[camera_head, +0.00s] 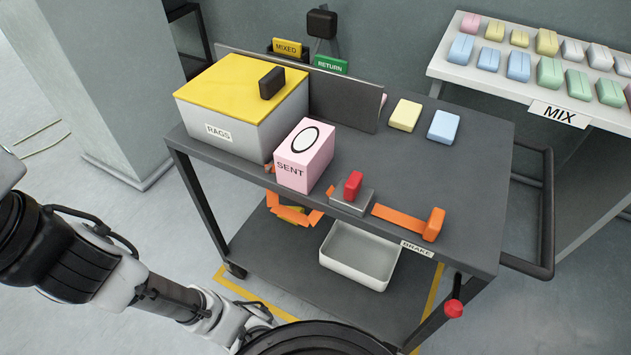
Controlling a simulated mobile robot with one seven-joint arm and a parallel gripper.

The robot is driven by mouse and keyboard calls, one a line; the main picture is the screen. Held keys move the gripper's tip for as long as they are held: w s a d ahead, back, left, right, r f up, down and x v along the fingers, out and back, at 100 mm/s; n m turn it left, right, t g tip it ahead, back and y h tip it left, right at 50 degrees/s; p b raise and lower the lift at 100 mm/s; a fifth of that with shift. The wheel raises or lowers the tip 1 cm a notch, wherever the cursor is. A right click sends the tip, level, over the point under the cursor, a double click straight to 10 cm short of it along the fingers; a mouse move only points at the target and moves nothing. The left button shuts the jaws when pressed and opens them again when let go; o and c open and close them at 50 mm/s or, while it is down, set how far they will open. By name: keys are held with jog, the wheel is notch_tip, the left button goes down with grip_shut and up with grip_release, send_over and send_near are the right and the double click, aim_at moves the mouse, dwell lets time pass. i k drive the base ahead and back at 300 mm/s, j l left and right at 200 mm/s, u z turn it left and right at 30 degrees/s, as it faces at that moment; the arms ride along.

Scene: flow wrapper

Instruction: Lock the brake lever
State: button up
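A grey cart (262,223) carries a small BRAKE label (417,248) on its front edge, near the right corner. A red knob (453,308) on a short dark stem sits below that corner, beside the cart's front right leg. It looks like the brake lever's handle, but I cannot tell its locked or unlocked position. My arm (175,300) reaches in from the left, low in front of the cart. Its far end passes behind a dark round part at the bottom. My gripper is not visible.
On the cart top are a yellow-lidded RAGS box (240,78), a pink SENT box (304,155), a red-handled grey block (352,194) and an orange-handled piece (433,224). A white tray (360,255) sits below. A MIX shelf (455,80) stands behind right.

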aim_at(452, 308)
jog(key=k+j+z, duration=0.1)
jog(key=z, duration=0.35)
jog(key=k+z, duration=0.3)
jog(key=z, duration=0.15)
jog(key=l, duration=0.55)
jog(key=k+l, duration=0.15)
jog(key=l, duration=0.4)
jog(key=u, duration=0.05)
